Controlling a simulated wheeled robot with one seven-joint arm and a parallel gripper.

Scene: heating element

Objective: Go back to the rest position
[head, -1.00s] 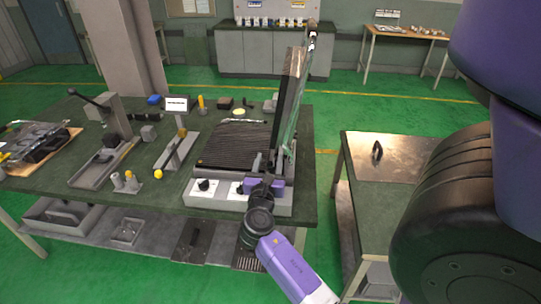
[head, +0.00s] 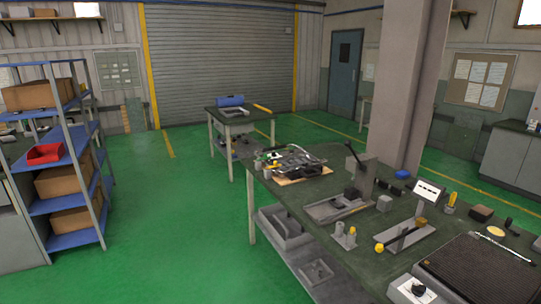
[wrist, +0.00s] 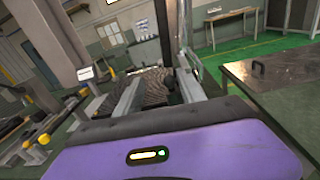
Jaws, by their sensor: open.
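My gripper (wrist: 160,77) shows in the wrist view with its two grey fingers spread apart and nothing between them. It is not in the head view. The heating element unit, with a black ribbed plate (head: 485,268), sits on the dark workbench at the lower right of the head view, cut off by the frame edge. In the wrist view, the ribbed plate (wrist: 155,92) shows beyond and between the fingers, apart from them. Part of it is hidden by my gripper.
The green-topped workbench (head: 330,228) carries a lever press, small blocks and a sign. A shelf rack (head: 65,170) stands at the left, a small table (head: 235,118) at the back. Green floor (head: 170,220) between them is clear. A side table (wrist: 285,78) stands right in the wrist view.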

